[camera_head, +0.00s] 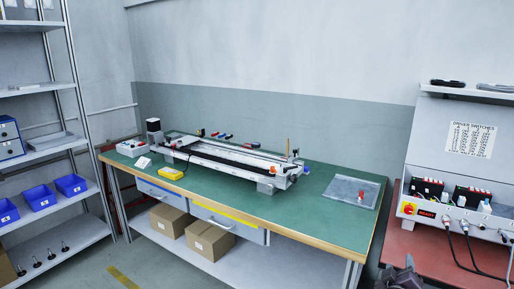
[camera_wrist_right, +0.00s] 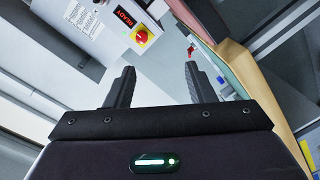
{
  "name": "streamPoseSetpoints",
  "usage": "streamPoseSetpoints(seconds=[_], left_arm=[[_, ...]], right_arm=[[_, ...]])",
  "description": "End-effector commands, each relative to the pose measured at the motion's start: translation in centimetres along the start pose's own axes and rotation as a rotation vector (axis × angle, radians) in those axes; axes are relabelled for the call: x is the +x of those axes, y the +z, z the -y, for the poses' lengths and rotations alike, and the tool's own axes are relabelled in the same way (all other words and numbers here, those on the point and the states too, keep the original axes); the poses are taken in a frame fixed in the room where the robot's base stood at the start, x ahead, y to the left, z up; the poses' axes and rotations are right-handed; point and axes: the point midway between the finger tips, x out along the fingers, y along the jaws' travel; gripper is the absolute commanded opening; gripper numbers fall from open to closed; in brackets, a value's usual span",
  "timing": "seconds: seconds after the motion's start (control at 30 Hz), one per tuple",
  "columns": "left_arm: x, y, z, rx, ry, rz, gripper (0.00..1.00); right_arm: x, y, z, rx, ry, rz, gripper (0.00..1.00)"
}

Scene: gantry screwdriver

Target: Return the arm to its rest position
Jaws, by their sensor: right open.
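My right gripper (camera_head: 402,278) shows only in part at the bottom edge of the head view, in front of the gap between the green workbench (camera_head: 310,228) and the red table on the right. In the right wrist view my right gripper (camera_wrist_right: 161,78) has its two dark fingers spread apart, with nothing between them. The long white gantry device (camera_head: 235,155) lies on the green bench, away from my gripper. A small red item (camera_head: 361,196) stands on the grey mat (camera_head: 340,188) at the bench's right end. My left gripper is in neither view.
A control box (camera_head: 460,209) with a red-yellow switch and cables stands on the red table (camera_head: 430,252) at right. The switch (camera_wrist_right: 141,37) also shows in the wrist view. Shelves with blue bins (camera_head: 70,185) stand at left. Cardboard boxes (camera_head: 210,241) sit under the bench.

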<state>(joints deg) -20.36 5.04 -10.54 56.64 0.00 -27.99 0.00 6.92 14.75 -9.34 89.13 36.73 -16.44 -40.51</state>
Motion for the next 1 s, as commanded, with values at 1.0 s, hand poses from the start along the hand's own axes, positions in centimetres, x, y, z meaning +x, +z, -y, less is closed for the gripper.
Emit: streamPoseSetpoints(seconds=[1.0], left_arm=[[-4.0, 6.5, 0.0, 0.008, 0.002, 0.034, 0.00]], right_arm=[[-30.2, 32.4, 28.8, 0.077, -0.841, 0.610, 0.49]])
